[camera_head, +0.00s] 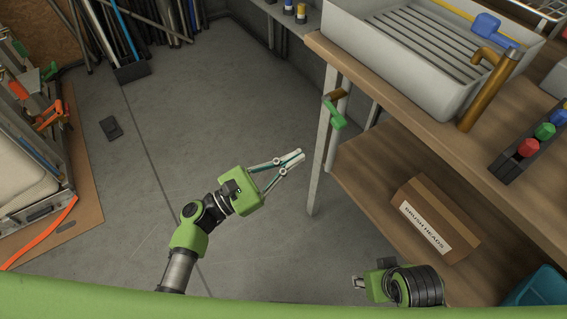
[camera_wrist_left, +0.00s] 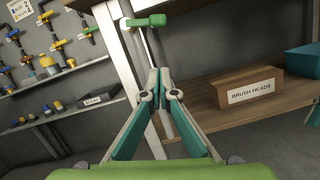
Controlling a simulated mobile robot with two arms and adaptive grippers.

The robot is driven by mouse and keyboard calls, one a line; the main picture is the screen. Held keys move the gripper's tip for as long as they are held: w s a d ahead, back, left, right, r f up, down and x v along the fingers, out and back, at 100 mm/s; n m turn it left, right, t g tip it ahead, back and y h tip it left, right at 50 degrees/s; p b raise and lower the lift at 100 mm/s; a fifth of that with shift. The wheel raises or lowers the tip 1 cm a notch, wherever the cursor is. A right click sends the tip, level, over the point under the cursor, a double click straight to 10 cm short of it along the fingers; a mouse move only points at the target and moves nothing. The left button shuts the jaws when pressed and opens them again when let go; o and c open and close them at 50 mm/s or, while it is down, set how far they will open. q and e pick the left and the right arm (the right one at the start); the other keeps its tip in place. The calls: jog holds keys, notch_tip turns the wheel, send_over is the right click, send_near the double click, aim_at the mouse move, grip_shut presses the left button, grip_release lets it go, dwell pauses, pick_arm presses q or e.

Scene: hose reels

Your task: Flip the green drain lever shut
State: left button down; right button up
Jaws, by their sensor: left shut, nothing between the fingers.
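The green drain lever (camera_head: 334,115) sits on a brass fitting by the bench leg, below the white sink (camera_head: 440,60). It also shows in the left wrist view (camera_wrist_left: 147,21), lying roughly sideways above the fingertips. My left gripper (camera_head: 299,158) is shut and empty, left of the bench leg and lower in the picture than the lever, apart from it. In the left wrist view its fingertips (camera_wrist_left: 159,78) meet just below the lever in the picture. My right gripper (camera_head: 360,283) shows only in part at the bottom, and its fingers are not clear.
The white bench leg (camera_head: 319,160) stands close to my left gripper. A brush heads box (camera_head: 436,218) is on the lower shelf (camera_head: 380,190). A brass tap (camera_head: 488,90) with a blue handle is by the sink. The floor to the left is mostly clear.

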pick_arm(q)
jog(key=shift+v, duration=1.25)
